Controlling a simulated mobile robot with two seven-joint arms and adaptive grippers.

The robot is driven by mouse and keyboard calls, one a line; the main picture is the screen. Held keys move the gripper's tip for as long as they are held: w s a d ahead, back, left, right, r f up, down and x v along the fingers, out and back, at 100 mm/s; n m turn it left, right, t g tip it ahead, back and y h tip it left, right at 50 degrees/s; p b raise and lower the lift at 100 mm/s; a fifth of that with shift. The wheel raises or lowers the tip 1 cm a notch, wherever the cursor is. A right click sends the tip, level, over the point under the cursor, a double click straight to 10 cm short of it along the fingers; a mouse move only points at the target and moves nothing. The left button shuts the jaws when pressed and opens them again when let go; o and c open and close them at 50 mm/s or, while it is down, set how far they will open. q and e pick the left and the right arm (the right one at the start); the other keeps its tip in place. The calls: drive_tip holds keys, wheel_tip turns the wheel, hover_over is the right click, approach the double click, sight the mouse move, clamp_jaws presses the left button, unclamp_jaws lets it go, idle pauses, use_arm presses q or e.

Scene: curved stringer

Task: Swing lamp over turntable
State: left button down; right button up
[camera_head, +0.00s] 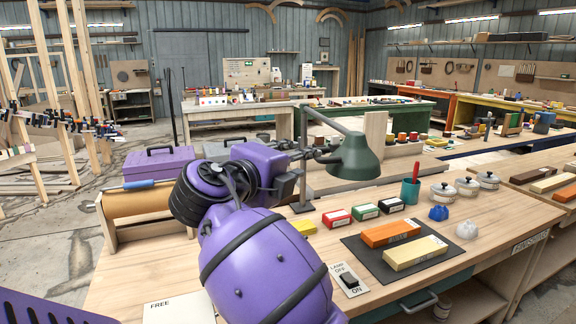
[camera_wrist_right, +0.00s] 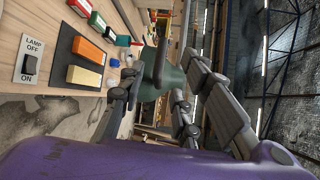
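The green lamp shade (camera_head: 355,157) hangs from a thin arm above the bench, on a stand with a dark base. My right gripper (camera_head: 318,153) is at the left side of the shade. In the right wrist view the fingers of my right gripper (camera_wrist_right: 165,70) are spread wide, with the green shade (camera_wrist_right: 165,80) between or just beyond them; I cannot tell whether they touch it. I cannot make out a turntable in either view. My left gripper is out of view.
A black mat (camera_head: 358,246) holds an orange block (camera_head: 390,232) and a yellow block (camera_head: 415,253). A lamp switch (camera_head: 348,280) is at the front edge. Small coloured boxes, a green cup (camera_head: 410,191) with a tool and several lidded pots stand behind.

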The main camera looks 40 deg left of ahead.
drive_tip(key=v, duration=0.3)
drive_tip(key=shift+s+d, duration=0.1)
drive_tip(key=shift+s, duration=0.2)
